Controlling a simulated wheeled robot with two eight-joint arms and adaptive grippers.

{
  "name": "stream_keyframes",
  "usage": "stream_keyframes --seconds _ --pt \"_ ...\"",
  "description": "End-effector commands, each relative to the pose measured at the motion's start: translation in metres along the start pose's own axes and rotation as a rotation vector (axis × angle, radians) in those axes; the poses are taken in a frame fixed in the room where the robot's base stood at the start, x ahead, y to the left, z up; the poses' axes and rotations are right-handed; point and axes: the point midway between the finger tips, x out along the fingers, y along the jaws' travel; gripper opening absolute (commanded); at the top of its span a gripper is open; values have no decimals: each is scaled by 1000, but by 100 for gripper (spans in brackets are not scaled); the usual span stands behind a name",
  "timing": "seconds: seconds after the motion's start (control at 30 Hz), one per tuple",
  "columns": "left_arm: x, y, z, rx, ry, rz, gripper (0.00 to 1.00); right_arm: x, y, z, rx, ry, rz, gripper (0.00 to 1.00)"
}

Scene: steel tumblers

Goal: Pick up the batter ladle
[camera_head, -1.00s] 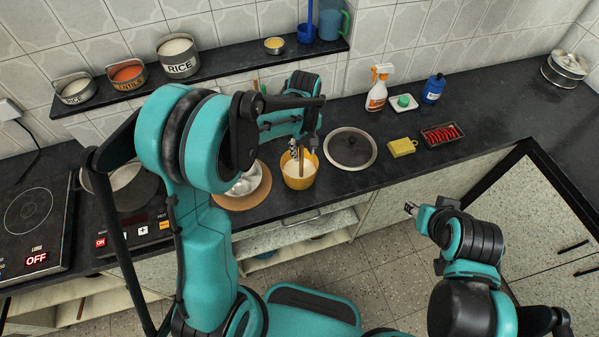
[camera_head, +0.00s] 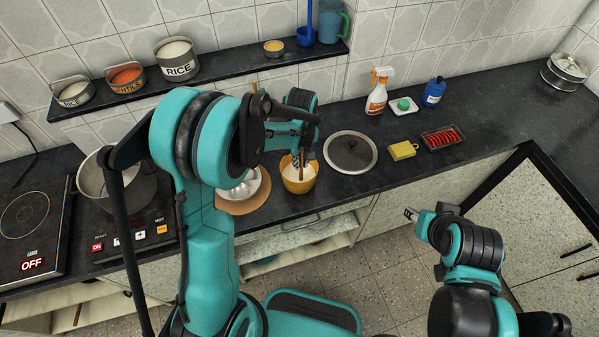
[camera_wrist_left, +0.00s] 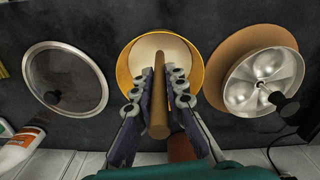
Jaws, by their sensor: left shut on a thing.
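The batter ladle (camera_wrist_left: 159,105) stands in a yellow bowl (camera_head: 300,188) of pale batter; only its brown wooden handle shows, and its lower end is hidden in the batter. My left gripper (camera_wrist_left: 162,78) is above the bowl, with its fingers closed on both sides of the handle. In the head view the left gripper (camera_head: 301,159) is partly hidden by its own arm. My right gripper (camera_head: 411,214) is in front of the counter, away from the bowl, too small to read its opening.
A steel idli pan (camera_wrist_left: 262,82) on a round brown board is beside the bowl, close to it. A lid (camera_head: 350,152) lies on the bowl's other side. A pot (camera_head: 92,182) stands on the stove. A shelf (camera_head: 225,68) with tins runs behind.

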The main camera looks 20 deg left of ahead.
Motion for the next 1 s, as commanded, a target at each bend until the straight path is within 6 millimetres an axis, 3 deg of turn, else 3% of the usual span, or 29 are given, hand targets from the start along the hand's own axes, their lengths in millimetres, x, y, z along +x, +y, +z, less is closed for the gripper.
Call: stream_keyframes --seconds 0.17,0.6,1.0 --pt "-10 0 0 0 0 0 0 -3 0 -2 0 0 0 40" --pt "-91 0 0 0 0 0 0 -20 0 -14 0 0 0 40" --pt "-100 0 0 0 0 0 0 -20 0 -15 0 0 0 40"
